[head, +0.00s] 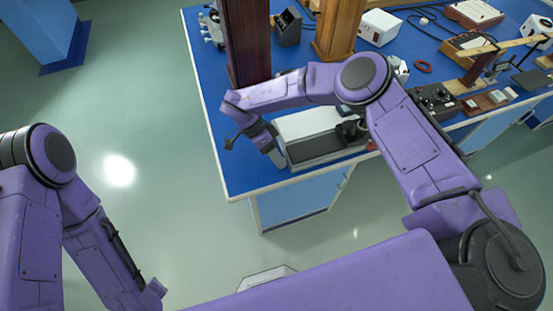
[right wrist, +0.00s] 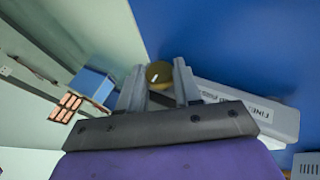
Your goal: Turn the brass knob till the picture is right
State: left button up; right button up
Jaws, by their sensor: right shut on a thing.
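In the right wrist view the brass knob (right wrist: 159,72) is a small round dark-gold piece with a pale mark on its face. My right gripper (right wrist: 158,82) is shut on it, one grey finger on each side. A light grey housing (right wrist: 262,116) with partly hidden lettering, "FINE" readable, lies beside the fingers. In the head view my right gripper (head: 275,156) reaches down at the left end of a pale box-shaped instrument (head: 308,123) near the bench's front edge. The knob is hidden there. I cannot make out a picture in either view. My left gripper is out of view.
The blue bench top (head: 215,95) holds a dark wooden post (head: 246,40) behind my right forearm, a brown wooden post (head: 340,25), a red ring (head: 423,66) and several instruments to the right. Open floor (head: 120,110) lies left of the bench.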

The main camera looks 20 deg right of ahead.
jog(key=shift+g, duration=0.3)
jog(key=shift+f, duration=0.1)
jog(key=o, duration=0.8)
jog(key=shift+c, duration=0.2)
jog(key=shift+w, duration=0.1)
jog(key=shift+w+a+r+b, duration=0.2)
jog(key=shift+w+r+b, duration=0.1)
jog(key=shift+b, duration=0.25)
jog(key=b+v, duration=0.3)
jog(key=v, duration=0.6)
jog(key=shift+r, duration=0.3)
